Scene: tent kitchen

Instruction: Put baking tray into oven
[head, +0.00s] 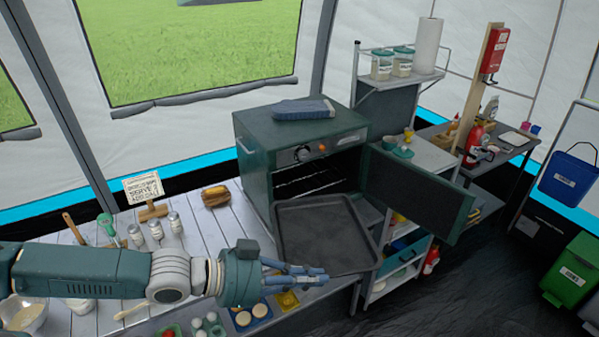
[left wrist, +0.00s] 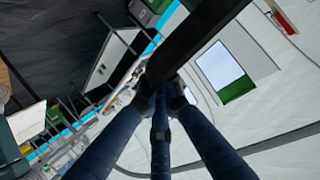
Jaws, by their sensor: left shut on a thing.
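The dark baking tray (head: 325,235) is held up in front of the green oven (head: 262,140), its far edge close to the oven's mouth. The oven door (head: 418,192) stands open to the right, and wire racks (head: 310,186) show inside. My left gripper (head: 312,273) is shut on the tray's near left edge. In the left wrist view the fingers (left wrist: 163,85) close on the tray's dark edge (left wrist: 200,35). My right gripper is not in view.
A shelf cart (head: 400,275) stands under the open door. Dark floor at the right front is clear.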

